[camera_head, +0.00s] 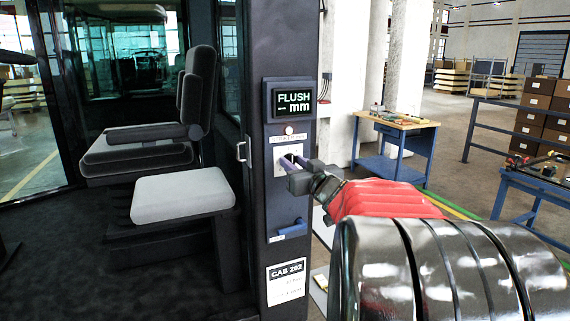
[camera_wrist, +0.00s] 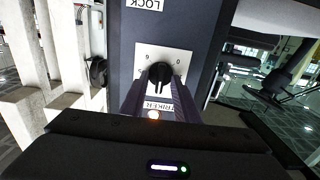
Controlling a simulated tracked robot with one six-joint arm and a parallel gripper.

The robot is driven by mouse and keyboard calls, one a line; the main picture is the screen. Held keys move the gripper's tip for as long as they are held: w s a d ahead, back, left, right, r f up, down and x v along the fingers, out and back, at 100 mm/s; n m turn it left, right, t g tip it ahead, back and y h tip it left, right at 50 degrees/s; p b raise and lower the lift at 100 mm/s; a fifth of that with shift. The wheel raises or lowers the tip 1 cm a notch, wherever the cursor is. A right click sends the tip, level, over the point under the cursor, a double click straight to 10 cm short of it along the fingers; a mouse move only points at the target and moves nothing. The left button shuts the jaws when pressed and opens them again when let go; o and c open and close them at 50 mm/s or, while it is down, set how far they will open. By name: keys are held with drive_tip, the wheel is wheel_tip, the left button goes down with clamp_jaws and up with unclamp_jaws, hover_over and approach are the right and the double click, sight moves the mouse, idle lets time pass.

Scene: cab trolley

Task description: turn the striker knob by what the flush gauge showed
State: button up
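In the head view my gripper (camera_head: 289,161) reaches the plate on the cab's dark post (camera_head: 257,210) and largely hides the knob. The flush gauge display (camera_head: 293,102) above reads "FLUSH – mm", with a dash and no number.
A small round light (camera_head: 289,130) is above the plate. A blue handle (camera_head: 291,230) and a "CAB 202" label (camera_head: 286,283) are below. The cab's grey seat (camera_head: 182,195) is left of the post. A blue workbench (camera_head: 391,140) with tools stands behind on the right.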

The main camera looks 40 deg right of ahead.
drive_tip(key=shift+c, duration=0.7)
clamp_jaws()
drive_tip(key=shift+d, duration=0.1)
drive_tip(key=shift+n, duration=0.3)
drive_tip(key=n, duration=0.8)
drive_tip(key=shift+a, duration=0.3)
drive_tip(key=shift+f, duration=0.1)
